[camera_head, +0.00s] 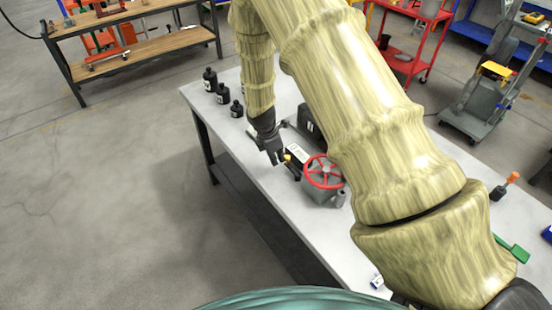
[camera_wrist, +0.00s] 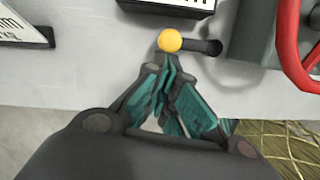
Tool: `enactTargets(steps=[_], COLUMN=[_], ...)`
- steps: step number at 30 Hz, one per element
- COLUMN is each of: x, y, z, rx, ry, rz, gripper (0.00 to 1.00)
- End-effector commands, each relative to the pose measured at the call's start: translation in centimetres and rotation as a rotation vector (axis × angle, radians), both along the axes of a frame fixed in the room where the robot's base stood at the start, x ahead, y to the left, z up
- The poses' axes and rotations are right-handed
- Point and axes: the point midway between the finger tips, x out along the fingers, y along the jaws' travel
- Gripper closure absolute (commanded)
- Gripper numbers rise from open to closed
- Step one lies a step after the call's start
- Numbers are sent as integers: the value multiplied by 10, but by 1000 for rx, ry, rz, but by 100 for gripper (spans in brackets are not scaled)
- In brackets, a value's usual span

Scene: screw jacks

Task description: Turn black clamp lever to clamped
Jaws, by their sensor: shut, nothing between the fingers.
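In the head view the knob (camera_head: 287,158) shows left of the red handwheel (camera_head: 323,172) on the grey jack (camera_head: 320,193). My gripper (camera_wrist: 165,68) is shut and empty, with its teal-padded fingertips just below the knob in the wrist view. I cannot tell whether they touch it. In the head view my gripper (camera_head: 276,160) is just left of the knob, over the table's edge.
The jack stands on a light table (camera_head: 262,185). A white-labelled block (camera_head: 297,153) is close behind the lever. Several black bottle-shaped items (camera_head: 222,93) stand at the far left end. A green item (camera_head: 512,249) and an orange-handled tool (camera_head: 505,186) lie at right.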

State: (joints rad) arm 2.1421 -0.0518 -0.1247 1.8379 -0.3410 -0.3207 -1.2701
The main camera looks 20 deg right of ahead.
Motion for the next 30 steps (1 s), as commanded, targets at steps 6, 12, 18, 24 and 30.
enactTargets(steps=[6,12,18,24,30], x=[0,-1,0,-1,-1], y=[-4,21,41,47,52], z=[2,4,14,37,61], rx=[-7,-6,-3,-2,-2], ry=[0,0,-3,-2,-3], rz=[-4,-1,-4,-6,-5], gripper=[100,100,100,100,100])
